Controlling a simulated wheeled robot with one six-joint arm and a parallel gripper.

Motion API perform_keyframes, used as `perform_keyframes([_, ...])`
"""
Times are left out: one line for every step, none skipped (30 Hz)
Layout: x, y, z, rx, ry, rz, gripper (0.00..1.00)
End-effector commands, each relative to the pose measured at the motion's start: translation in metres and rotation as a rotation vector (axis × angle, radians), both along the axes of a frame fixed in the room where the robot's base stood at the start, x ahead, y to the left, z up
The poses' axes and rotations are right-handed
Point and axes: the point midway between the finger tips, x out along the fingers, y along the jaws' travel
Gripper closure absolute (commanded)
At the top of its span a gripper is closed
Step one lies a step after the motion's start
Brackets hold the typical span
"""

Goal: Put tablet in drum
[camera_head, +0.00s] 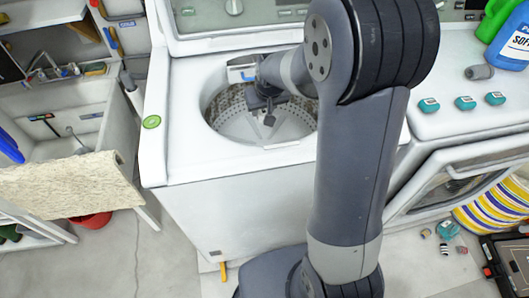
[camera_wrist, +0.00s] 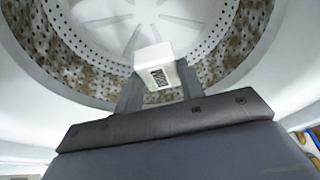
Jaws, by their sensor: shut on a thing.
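The tablet (camera_wrist: 153,58) is a small white block with a dark printed square on its near face. In the wrist view it sits between the two grey fingers of my gripper (camera_wrist: 158,80), which is shut on it. In the head view my gripper (camera_head: 268,112) is inside the round top opening of the white washing machine, over the drum (camera_head: 240,128). The tablet cannot be made out clearly there. The drum has perforated walls and a ribbed pale bottom, and in the wrist view the drum (camera_wrist: 212,25) lies beyond the tablet, with open space between them.
Several small teal-and-white items (camera_head: 466,103) and a grey cylinder (camera_head: 479,72) are on the machine at right. A sink with a draped cloth (camera_head: 75,184) stands left.

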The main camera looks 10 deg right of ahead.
Motion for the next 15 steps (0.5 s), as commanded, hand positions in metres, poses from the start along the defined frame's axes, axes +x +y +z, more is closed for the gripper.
perform_keyframes([0.007, 0.010, -0.026, 0.001, -0.003, 0.027, 0.88])
perform_keyframes([0.011, 0.015, -0.030, 0.001, -0.003, 0.043, 0.88])
perform_keyframes([0.016, 0.022, -0.036, 0.002, -0.004, 0.065, 0.88])
perform_keyframes([0.019, 0.028, -0.040, 0.002, -0.002, 0.081, 0.88])
perform_keyframes([0.023, 0.033, -0.044, 0.001, -0.003, 0.098, 0.88])
perform_keyframes([0.027, 0.040, -0.050, 0.001, -0.001, 0.119, 0.88])
perform_keyframes([0.030, 0.046, -0.053, 0.001, -0.002, 0.135, 0.88])
perform_keyframes([0.033, 0.051, -0.056, 0.001, -0.002, 0.151, 0.88])
perform_keyframes([0.036, 0.058, -0.060, 0.002, -0.002, 0.169, 0.88])
perform_keyframes([0.039, 0.063, -0.063, 0.003, -0.003, 0.183, 0.88])
perform_keyframes([0.040, 0.067, -0.066, 0.003, -0.001, 0.196, 0.88])
perform_keyframes([0.043, 0.072, -0.069, 0.003, -0.003, 0.212, 0.88])
perform_keyframes([0.044, 0.076, -0.070, 0.003, -0.002, 0.222, 0.88])
perform_keyframes([0.046, 0.079, -0.072, 0.003, -0.002, 0.232, 0.88])
perform_keyframes([0.047, 0.083, -0.073, 0.003, -0.002, 0.242, 0.88])
